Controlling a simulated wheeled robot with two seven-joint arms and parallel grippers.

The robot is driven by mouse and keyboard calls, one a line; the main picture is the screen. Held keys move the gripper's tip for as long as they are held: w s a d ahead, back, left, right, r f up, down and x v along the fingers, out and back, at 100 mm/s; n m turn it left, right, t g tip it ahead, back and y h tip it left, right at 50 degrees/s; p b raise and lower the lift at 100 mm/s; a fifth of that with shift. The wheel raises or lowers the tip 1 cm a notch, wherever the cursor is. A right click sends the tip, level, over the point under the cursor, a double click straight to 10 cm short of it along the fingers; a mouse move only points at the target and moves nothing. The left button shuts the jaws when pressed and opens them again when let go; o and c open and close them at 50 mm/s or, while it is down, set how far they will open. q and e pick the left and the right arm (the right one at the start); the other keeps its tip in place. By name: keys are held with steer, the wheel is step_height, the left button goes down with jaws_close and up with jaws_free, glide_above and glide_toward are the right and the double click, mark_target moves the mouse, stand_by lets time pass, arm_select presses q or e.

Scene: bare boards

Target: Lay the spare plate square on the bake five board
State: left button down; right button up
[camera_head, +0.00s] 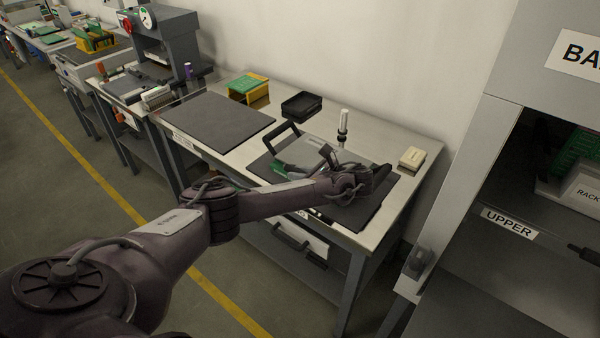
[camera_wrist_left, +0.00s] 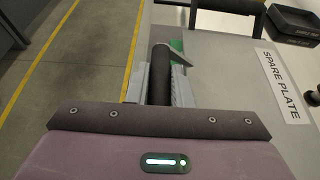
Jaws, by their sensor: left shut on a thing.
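The spare plate (camera_wrist_left: 225,82), a grey flat piece marked with a "SPARE PLATE" label, shows in the left wrist view. In the head view I take it to be the grey piece (camera_head: 318,148) over a dark mat on the right-hand bench. A raised black handle (camera_head: 283,135) stands at its left. My left gripper (camera_head: 285,172) is low over that mat, partly hidden by my own arm. In the left wrist view its fingers (camera_wrist_left: 160,85) are shut on a black bar. My right gripper is out of view. I cannot tell which board is bake five.
A bare dark board (camera_head: 215,120) lies on the bench to the left. Behind are a green-topped yellow box (camera_head: 248,88), a black tray (camera_head: 301,105) and a white-topped bottle (camera_head: 343,125). A cream block (camera_head: 412,158) sits at right. A grey cabinet (camera_head: 500,180) stands close at right.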

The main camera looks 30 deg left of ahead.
arm_select(q)
steer(key=c, duration=1.2)
jaws_free()
steer(key=shift+r, duration=0.1)
steer(key=shift+d, duration=0.1)
steer(key=b+v, duration=0.1)
steer(key=v, duration=0.6)
steer(key=shift+d+r, duration=0.15)
steer(key=shift+d, duration=0.15)
steer(key=shift+r, duration=0.1)
